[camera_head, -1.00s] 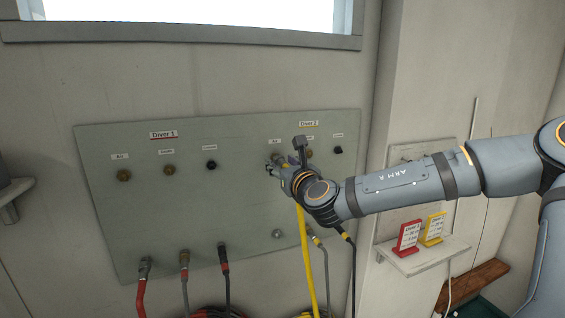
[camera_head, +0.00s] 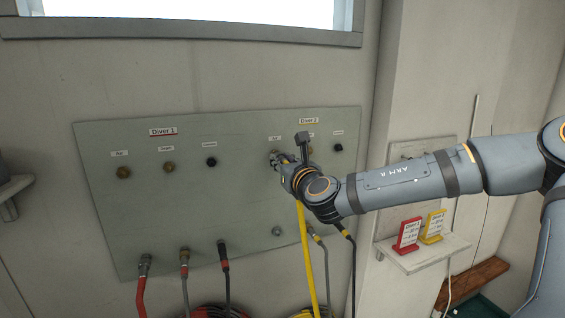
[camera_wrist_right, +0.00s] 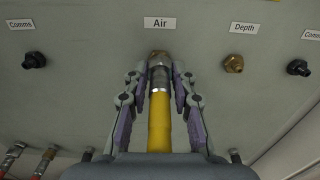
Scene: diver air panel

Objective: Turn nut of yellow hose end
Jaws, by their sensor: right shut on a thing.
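The yellow hose (camera_head: 306,250) hangs down from my right gripper (camera_head: 279,160), which is at the Air port under the Diver 2 label on the grey panel (camera_head: 235,190). In the right wrist view the yellow hose end (camera_wrist_right: 160,120) runs up between the two fingers of my right gripper (camera_wrist_right: 160,78). Its metal nut (camera_wrist_right: 159,60) sits at the port just below the Air label (camera_wrist_right: 160,23). The fingers are shut on the hose end, one on each side. How far the nut is threaded cannot be told. My left gripper is not in view.
Brass Air (camera_head: 123,172) and Depth (camera_head: 169,167) ports and a black Comms port (camera_head: 211,162) are under Diver 1. Red and grey hoses hang at the panel's lower edge. A shelf (camera_head: 425,250) holds red and yellow cards at the right.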

